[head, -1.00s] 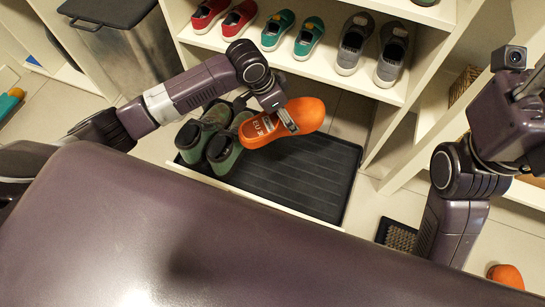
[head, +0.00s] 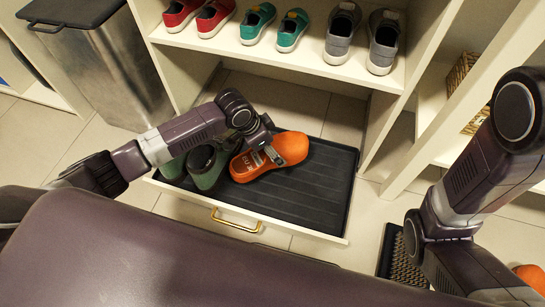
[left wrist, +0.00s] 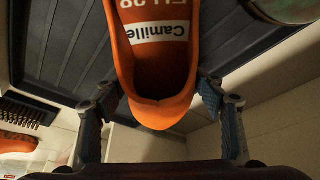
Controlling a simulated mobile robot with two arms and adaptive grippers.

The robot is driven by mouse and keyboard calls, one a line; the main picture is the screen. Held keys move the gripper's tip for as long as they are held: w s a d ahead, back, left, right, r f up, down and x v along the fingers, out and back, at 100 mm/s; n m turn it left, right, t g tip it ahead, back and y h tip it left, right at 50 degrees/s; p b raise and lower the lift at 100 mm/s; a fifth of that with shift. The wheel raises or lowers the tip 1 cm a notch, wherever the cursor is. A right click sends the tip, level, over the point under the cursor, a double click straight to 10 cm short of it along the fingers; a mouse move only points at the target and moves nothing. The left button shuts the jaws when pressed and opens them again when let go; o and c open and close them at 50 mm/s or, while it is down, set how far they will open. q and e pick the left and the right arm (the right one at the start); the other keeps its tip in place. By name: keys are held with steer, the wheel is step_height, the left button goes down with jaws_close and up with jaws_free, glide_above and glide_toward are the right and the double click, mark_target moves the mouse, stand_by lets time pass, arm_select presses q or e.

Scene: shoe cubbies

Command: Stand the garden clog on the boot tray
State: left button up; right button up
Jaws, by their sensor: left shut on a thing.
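The orange garden clog (head: 287,147) is in my left gripper (head: 272,155), low over the black ribbed boot tray (head: 318,185). I cannot tell whether its sole touches the tray. In the left wrist view the clog (left wrist: 157,100) shows its open heel and a white "Camille" insole label, with a finger of my left gripper (left wrist: 158,108) on each side. The tray (left wrist: 65,50) lies behind it. Green shoes (head: 205,167) stand on the tray's left part, partly hidden by my left arm. My right gripper is out of view.
A second orange clog (head: 530,277) is on the floor at the lower right, beside a dark mat (head: 401,262). A shelf (head: 290,55) with red, teal and grey shoes is above and behind the tray. The tray's right half is clear. A metal bin (head: 105,60) stands at left.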

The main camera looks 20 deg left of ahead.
arm_select(q)
step_height(320, 180, down, 4)
steer(key=shift+r+b, duration=0.1)
steer(key=shift+b, duration=1.15)
steer(key=shift+r, duration=0.15)
steer(key=o, duration=1.2)
steer(key=shift+o, duration=0.2)
